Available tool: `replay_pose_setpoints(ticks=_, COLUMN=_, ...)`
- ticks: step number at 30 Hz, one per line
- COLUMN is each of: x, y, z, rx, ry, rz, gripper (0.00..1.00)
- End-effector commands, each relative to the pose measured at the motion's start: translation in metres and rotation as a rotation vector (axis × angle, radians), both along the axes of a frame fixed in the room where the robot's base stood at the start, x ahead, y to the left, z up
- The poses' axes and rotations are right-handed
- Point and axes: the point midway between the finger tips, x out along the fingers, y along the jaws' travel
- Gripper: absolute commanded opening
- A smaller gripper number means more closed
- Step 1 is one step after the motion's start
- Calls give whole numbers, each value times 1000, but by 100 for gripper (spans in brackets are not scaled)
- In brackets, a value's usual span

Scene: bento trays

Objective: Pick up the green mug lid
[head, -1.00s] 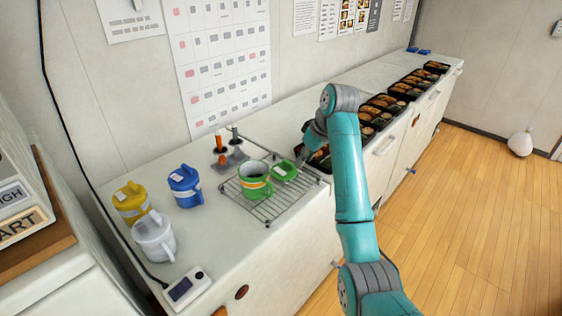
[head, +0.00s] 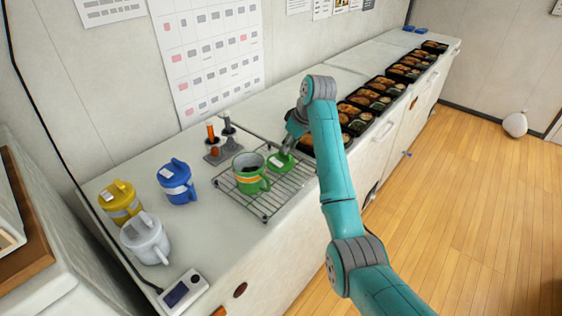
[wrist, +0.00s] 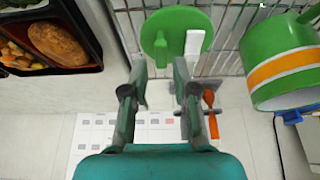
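The green mug lid (head: 277,166) lies on the wire rack, right of the open green mug (head: 246,178), with a white patch on it. In the wrist view the lid (wrist: 160,32) is a round green disc with a white tab, just beyond my fingertips. The green mug with its orange band (wrist: 286,66) is at the right there. My gripper (wrist: 160,80) is open and empty, its two fingers apart. In the head view my gripper (head: 289,146) is right above the lid. Whether a fingertip touches the lid cannot be told.
The wire rack (head: 265,211) sits on the white counter. Blue (head: 176,184), yellow (head: 121,205) and white (head: 146,240) lidded mugs stand at the left. A holder (head: 225,152) with upright tools stands behind the rack. Bento trays (head: 358,124) line the counter to the right.

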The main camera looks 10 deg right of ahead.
Motion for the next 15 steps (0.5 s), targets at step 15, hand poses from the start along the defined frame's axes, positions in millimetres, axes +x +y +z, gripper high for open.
replay_pose_setpoints(ticks=15, x=11, y=9, z=-32, rx=0, ry=-1, rz=0, gripper=28)
